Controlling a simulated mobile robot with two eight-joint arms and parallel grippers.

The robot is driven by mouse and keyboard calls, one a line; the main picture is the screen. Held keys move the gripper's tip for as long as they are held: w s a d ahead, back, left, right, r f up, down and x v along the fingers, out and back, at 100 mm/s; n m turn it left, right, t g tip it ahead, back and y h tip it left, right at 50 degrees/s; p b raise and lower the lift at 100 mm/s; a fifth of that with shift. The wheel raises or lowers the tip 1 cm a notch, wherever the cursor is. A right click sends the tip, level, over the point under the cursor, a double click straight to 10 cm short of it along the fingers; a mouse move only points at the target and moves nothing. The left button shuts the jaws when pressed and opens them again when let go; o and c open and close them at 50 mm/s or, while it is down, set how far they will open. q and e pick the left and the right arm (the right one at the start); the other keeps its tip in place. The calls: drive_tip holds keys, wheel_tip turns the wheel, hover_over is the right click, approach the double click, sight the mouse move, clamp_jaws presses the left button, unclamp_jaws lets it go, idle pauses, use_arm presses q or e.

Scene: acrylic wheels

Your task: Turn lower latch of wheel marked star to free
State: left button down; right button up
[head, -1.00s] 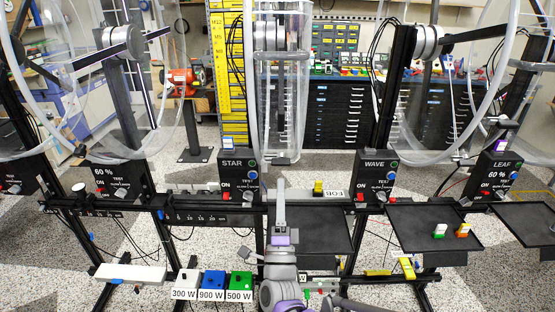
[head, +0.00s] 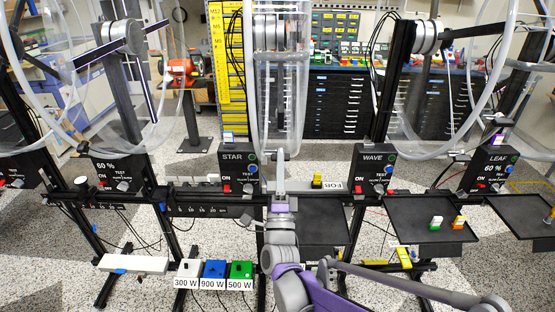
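The wheel marked STAR (head: 291,110) is a clear acrylic wheel seen nearly edge-on at the centre of the head view. Its black control box (head: 238,158) reads STAR and has a red ON switch, on the left of the wheel's lower end. My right gripper (head: 280,160) reaches up from below to the wheel's lower end, seen edge-on as one thin grey shape. I cannot tell whether its fingers are open, or whether they touch anything. The lower latch is not clearly visible; the gripper covers that spot. My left gripper is not in view.
The WAVE box (head: 373,172) and LEAF box (head: 490,170) stand on the right. A black tray (head: 415,212) holds small coloured blocks. The 300 W, 900 W and 500 W blocks (head: 214,269) sit low on the left. A yellow piece (head: 317,181) is on the rail right of my gripper.

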clamp_jaws()
drive_tip(key=shift+n+b, duration=0.35)
drive_tip(key=shift+n, duration=1.95)
drive_tip(key=n, duration=0.4)
drive_tip(key=shift+n+b, duration=0.3)
